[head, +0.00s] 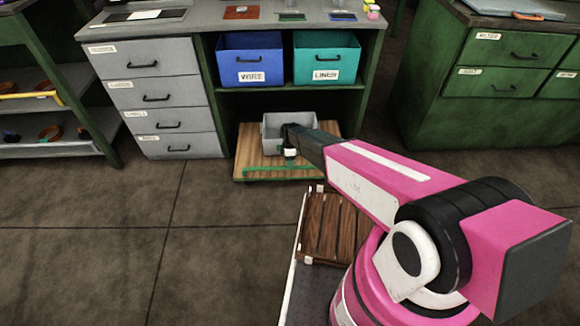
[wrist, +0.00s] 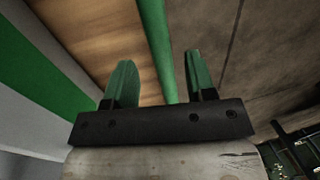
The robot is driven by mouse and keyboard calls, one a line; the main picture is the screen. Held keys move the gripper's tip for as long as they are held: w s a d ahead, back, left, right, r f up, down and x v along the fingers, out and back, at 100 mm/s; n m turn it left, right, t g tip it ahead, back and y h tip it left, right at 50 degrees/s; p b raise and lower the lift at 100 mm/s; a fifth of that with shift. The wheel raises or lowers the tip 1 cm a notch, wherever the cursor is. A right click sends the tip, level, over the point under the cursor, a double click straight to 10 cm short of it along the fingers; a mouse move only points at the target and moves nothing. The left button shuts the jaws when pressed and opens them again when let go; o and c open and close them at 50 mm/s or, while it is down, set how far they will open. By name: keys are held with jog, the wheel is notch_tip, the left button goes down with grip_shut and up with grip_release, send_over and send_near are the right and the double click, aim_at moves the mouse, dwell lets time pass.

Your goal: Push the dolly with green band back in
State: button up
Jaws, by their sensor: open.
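The dolly (head: 250,158) is a low wooden platform with a green band (head: 262,169) along its front edge. It stands on the floor under the bench opening, its front edge sticking out past the drawer fronts. A grey bin (head: 274,133) sits on it, partly hidden by my arm. My gripper (head: 290,156) is low over the dolly's front part. In the wrist view my gripper (wrist: 161,62) is open and empty. The green band (wrist: 157,42) runs between its two fingers, with the wooden top (wrist: 95,35) to the left. Whether the fingers touch the band I cannot tell.
Grey drawers (head: 155,104) stand left of the dolly. A blue bin (head: 250,60) and a teal bin (head: 326,59) sit on the shelf above. A slatted brown crate (head: 331,228) is in front, beside my arm. The floor (head: 110,240) at front left is clear.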

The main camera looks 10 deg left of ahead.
jog(key=shift+s+d+f, duration=0.1)
jog(key=shift+s+f, duration=0.1)
jog(key=shift+f, duration=0.65)
jog(key=shift+s+f, duration=0.15)
jog(key=shift+f, duration=0.7)
grip_shut()
jog(key=w+a, duration=0.2)
jog(key=w, duration=0.7)
jog(key=w+a, duration=0.2)
jog(key=w, duration=0.8)
jog(key=w+a, duration=0.3)
jog(key=w, duration=0.6)
jog(key=shift+w, duration=0.4)
grip_release()
